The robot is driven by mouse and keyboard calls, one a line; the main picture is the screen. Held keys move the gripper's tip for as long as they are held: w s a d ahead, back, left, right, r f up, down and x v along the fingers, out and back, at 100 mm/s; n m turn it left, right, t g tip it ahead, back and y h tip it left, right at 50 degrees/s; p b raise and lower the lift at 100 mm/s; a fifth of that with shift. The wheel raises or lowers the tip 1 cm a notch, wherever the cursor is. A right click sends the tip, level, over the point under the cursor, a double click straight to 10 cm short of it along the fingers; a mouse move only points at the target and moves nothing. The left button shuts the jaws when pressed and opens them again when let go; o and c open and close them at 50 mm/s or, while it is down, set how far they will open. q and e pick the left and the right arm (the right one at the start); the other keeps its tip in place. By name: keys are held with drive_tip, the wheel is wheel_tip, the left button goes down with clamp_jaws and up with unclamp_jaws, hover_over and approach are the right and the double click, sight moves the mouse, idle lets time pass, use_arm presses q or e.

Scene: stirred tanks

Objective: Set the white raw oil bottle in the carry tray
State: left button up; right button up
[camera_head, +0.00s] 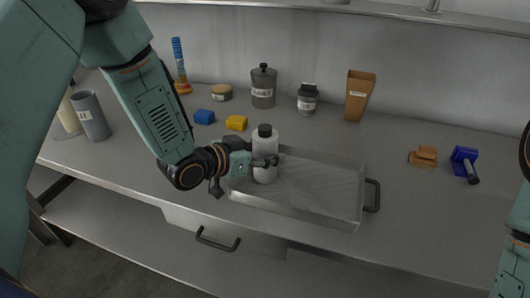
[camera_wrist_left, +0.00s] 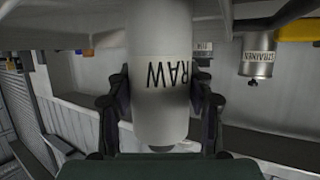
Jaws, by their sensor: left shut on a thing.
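The white raw oil bottle (camera_head: 265,145) has a black cap and stands upright at the left end of the carry tray. My left gripper (camera_head: 268,162) is shut around the bottle's body. In the left wrist view the bottle (camera_wrist_left: 160,45) fills the middle, its RAW label upside down, with a dark finger on each side. The carry tray (camera_head: 325,188) is a shallow grey metal tray with a dark handle at its right end. The bottle's base is within the tray's outline; I cannot tell whether it touches the floor. My right gripper is not in view.
Behind the tray are a yellow sponge (camera_head: 237,123), a blue sponge (camera_head: 204,117), a lidded grey canister (camera_head: 263,90), a small dark-lidded jar (camera_head: 307,100) and a brown holder (camera_head: 357,98). A brown block (camera_head: 424,157) and a blue tool (camera_head: 464,162) lie at right. The tray's remaining floor is clear.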

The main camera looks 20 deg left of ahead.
sight(255, 153)
use_arm(q)
drive_tip(key=shift+a, duration=0.2)
drive_tip(key=o, duration=1)
drive_tip(key=shift+s, duration=0.15)
drive_tip(key=o, duration=0.3)
drive_tip(key=shift+d, duration=0.25)
drive_tip(key=shift+o, duration=0.9)
drive_tip(key=shift+d, duration=0.1)
drive_tip(key=shift+a, duration=0.3)
drive_tip(key=p+v, duration=0.1)
drive_tip(key=v, duration=0.6)
drive_tip(key=shift+r, duration=0.1)
drive_tip(key=shift+s+a+r+p, duration=0.25)
drive_tip(key=shift+s+r+p, duration=0.2)
drive_tip(key=shift+s, duration=0.3)
drive_tip(key=p+v, duration=0.1)
drive_tip(key=v, duration=0.2)
drive_tip(key=shift+a+f, duration=0.1)
